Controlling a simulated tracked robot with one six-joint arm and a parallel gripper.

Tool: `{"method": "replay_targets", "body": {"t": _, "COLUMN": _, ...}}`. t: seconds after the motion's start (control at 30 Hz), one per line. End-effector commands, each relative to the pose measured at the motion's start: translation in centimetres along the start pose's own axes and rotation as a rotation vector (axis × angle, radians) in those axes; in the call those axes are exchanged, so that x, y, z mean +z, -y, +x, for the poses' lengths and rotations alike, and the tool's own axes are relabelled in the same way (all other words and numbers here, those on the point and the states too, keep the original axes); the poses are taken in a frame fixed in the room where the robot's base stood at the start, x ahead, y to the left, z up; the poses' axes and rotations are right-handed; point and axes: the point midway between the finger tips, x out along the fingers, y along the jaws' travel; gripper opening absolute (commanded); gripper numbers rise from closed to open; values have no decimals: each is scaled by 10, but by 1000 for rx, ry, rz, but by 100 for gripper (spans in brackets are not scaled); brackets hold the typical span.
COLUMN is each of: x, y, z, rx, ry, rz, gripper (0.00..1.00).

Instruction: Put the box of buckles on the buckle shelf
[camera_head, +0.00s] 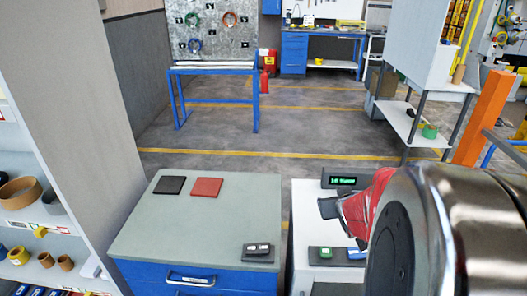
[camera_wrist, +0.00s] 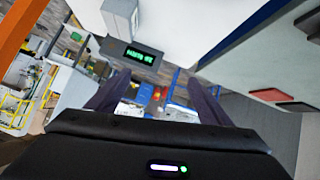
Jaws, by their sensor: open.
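My gripper (camera_wrist: 155,95) is open in the wrist view, with its two dark fingers apart and nothing between them. In the head view its dark end (camera_head: 328,208) shows over the white table, partly hidden by my arm. I cannot make out a box of buckles for certain in either view. A shelf unit (camera_head: 35,215) at the left edge of the head view holds rings, small yellow-brown pieces and boxes. I cannot tell which shelf is the buckle shelf.
A blue cabinet with a grey top (camera_head: 200,222) bears a black pad (camera_head: 170,185), a red pad (camera_head: 206,187) and a small dark device (camera_head: 257,250). Beside it, a white table (camera_head: 302,205) carries a green-lit display (camera_head: 345,180). Open floor (camera_head: 215,165) lies behind.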

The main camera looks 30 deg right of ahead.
Motion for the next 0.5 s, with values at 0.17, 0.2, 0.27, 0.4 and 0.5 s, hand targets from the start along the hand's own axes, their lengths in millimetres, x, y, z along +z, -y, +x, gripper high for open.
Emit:
{"method": "replay_targets", "body": {"t": 0.17, "x": 21, "y": -36, "z": 24, "rx": 13, "ry": -43, "rz": 35, "gripper": 73}}
{"method": "replay_targets", "body": {"t": 0.2, "x": 26, "y": -42, "z": 28, "rx": 12, "ry": -54, "rz": 43, "gripper": 73}}
{"method": "replay_targets", "body": {"t": 0.27, "x": 33, "y": -52, "z": 34, "rx": 11, "ry": -72, "rz": 57, "gripper": 73}}
{"method": "replay_targets", "body": {"t": 0.4, "x": 51, "y": -74, "z": 44, "rx": 4, "ry": -115, "rz": 92, "gripper": 73}}
{"method": "replay_targets", "body": {"t": 0.5, "x": 66, "y": -87, "z": 49, "rx": -5, "ry": -147, "rz": 123, "gripper": 73}}
